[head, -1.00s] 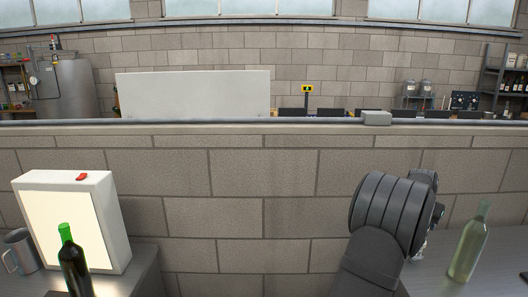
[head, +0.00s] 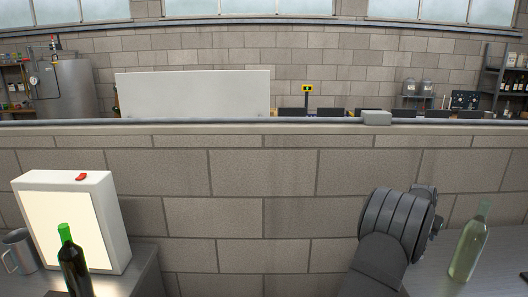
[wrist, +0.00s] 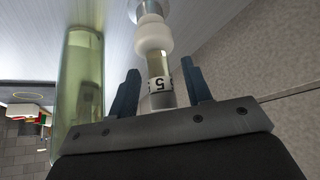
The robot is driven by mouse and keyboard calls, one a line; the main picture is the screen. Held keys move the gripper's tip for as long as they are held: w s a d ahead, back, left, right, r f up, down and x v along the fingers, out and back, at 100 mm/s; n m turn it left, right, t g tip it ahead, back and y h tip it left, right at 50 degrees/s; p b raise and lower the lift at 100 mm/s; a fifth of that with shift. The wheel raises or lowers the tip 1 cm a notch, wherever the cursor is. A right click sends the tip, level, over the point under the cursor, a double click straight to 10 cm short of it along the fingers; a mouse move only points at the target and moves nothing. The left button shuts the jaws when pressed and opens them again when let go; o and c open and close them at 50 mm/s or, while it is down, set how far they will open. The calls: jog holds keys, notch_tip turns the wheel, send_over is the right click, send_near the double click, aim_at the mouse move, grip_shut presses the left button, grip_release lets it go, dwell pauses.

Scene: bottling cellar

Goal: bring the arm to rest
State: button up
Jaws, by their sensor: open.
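My gripper (wrist: 162,72) shows in the wrist view with its two blue fingers apart. A slim upright piece (wrist: 153,38) with a white rounded collar, a clear section and a label reading "5" appears between the fingers. I cannot tell whether it is touched; no finger is seen closed on it. A pale green glass bottle (wrist: 82,85) stands to the left of the fingers. In the head view my dark arm is at the lower right, left of that bottle (head: 469,243), and hides the gripper and the slim piece.
A lit white panel box (head: 75,220) with a red switch stands on the left bench, with a dark green bottle (head: 73,262) before it and a grey mug (head: 17,250) beside it. A block wall (head: 260,190) runs behind. The right bench (head: 430,275) holds the pale bottle.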

notch_tip(320, 180, up, 5)
jog(key=shift+f, duration=0.1)
jog(key=s+d+r, duration=0.4)
jog(key=s+r, duration=0.3)
jog(key=s, duration=0.4)
jog(key=w+a+f+n, duration=0.15)
jog(key=w+a, duration=0.25)
jog(key=a, duration=0.5)
jog(key=w+a+f, duration=0.3)
jog(key=w+a, duration=0.1)
jog(key=a, duration=0.4)
jog(key=w+a+f+n, duration=0.1)
jog(key=w+a+f, duration=0.15)
jog(key=a, duration=0.65)
jog(key=a+f+n+t+y, duration=0.1)
jog(key=a+f, duration=0.2)
jog(key=a, duration=1)
jog(key=a+f+n+t+y, duration=0.1)
jog(key=a+f+n, duration=0.1)
jog(key=a, duration=1.1)
jog(key=shift+s+f, duration=0.4)
jog(key=shift+f, duration=0.05)
jog(key=shift+n, duration=0.25)
